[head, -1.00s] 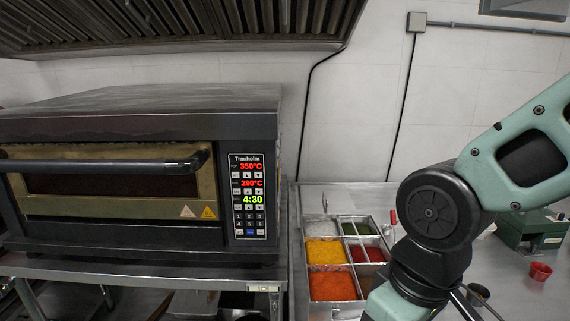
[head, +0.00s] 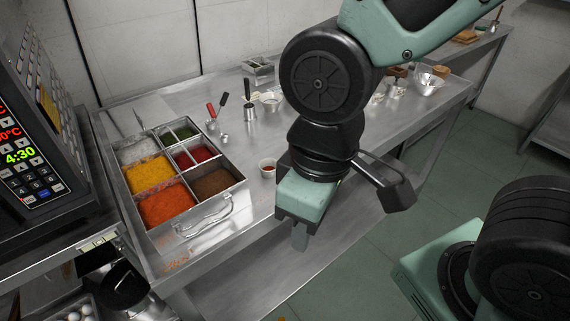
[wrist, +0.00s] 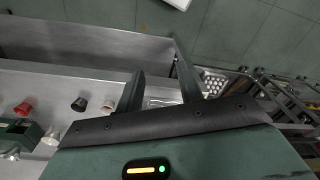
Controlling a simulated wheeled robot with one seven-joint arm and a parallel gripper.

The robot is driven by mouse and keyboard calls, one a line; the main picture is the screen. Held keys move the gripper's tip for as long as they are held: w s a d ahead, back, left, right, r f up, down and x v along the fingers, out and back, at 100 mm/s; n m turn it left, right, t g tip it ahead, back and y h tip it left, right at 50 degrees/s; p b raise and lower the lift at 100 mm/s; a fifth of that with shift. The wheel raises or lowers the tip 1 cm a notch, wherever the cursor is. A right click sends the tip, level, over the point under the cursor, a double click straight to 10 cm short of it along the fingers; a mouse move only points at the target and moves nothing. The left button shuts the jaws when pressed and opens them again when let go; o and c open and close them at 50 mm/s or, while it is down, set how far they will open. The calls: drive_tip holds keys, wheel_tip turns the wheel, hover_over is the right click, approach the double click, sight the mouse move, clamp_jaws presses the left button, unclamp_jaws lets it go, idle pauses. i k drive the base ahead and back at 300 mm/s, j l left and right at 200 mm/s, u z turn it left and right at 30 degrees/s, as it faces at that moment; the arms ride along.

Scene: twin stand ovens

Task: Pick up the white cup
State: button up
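A small white cup (head: 268,171) with something red inside stands on the metal table in the head view, just right of the ingredient tray. My gripper (head: 300,236) hangs to the right of and nearer than this cup, over the table's front edge, apart from it. In the wrist view my gripper's two fingers (wrist: 160,75) are spread with nothing between them. That view also shows a small pale cup (wrist: 108,106) and a larger whitish cup (wrist: 52,136) on the table at left; I cannot tell whether either is the same cup.
The metal ingredient tray (head: 211,220) with colored spices stands left of the cup. Utensils and a small metal pot (head: 250,113) are behind. An oven (head: 40,140) is at far left. The wrist view shows a red cup (wrist: 23,107) and dark cup (wrist: 79,104).

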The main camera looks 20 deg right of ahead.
sight(267, 166)
drive_tip(key=i+l+u, duration=0.5)
drive_tip(key=l, duration=0.35)
drive_tip(key=i, duration=0.1)
